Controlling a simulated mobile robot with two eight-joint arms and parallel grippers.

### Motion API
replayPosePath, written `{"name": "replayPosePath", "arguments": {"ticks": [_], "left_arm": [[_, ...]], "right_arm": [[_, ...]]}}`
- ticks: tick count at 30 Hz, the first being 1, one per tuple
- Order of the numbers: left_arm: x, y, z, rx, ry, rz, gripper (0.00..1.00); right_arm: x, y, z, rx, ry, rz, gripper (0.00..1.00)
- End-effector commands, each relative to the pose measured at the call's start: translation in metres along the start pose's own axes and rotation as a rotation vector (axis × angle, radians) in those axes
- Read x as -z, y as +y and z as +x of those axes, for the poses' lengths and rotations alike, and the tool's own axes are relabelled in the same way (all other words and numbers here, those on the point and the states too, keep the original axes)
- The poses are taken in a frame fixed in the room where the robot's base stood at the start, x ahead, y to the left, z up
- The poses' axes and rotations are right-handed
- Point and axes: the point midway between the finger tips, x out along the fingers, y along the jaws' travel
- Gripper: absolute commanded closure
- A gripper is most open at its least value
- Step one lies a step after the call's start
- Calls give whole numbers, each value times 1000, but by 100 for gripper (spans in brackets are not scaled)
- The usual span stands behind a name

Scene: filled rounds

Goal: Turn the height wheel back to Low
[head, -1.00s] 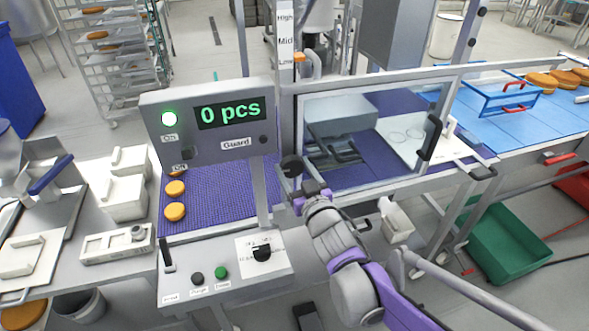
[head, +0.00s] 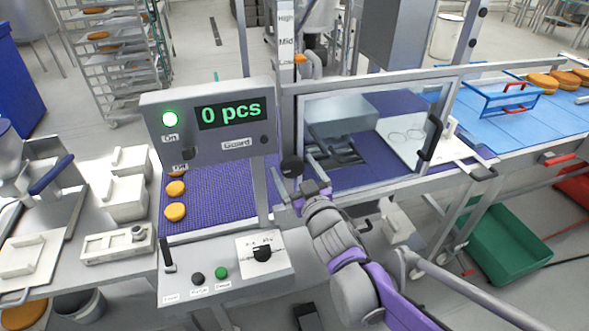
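The height wheel (head: 291,166) is a dark round knob on the front of the machine's upright, left of the clear guard. The height scale (head: 286,40) above it reads High, Mid and Low from top to bottom. An orange pointer (head: 300,59) sits beside the scale at about the Low mark. My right gripper (head: 297,174) is at the wheel, its two fingers spread apart with the dark knob between or just behind them. I cannot tell whether they touch it. My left gripper is out of view.
The display box (head: 208,124) reads 0 pcs, with a lit green lamp. A control panel (head: 225,277) with a dial stands below it. The clear guard (head: 375,125) is close right of my gripper. Round orange-brown pieces (head: 175,188) lie on the purple belt (head: 225,195).

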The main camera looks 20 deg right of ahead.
Motion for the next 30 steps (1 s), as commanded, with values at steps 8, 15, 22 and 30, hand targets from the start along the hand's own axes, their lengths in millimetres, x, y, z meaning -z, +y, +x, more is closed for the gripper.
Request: {"name": "replayPosePath", "arguments": {"ticks": [8,15,22,30], "left_arm": [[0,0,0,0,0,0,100],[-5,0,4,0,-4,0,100],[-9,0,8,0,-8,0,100],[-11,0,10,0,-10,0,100]], "right_arm": [[0,0,-2,0,0,2,0],[-1,0,-30,0,0,1,0],[-1,0,-70,-1,-1,1,0],[0,0,-100,0,0,1,0]]}}
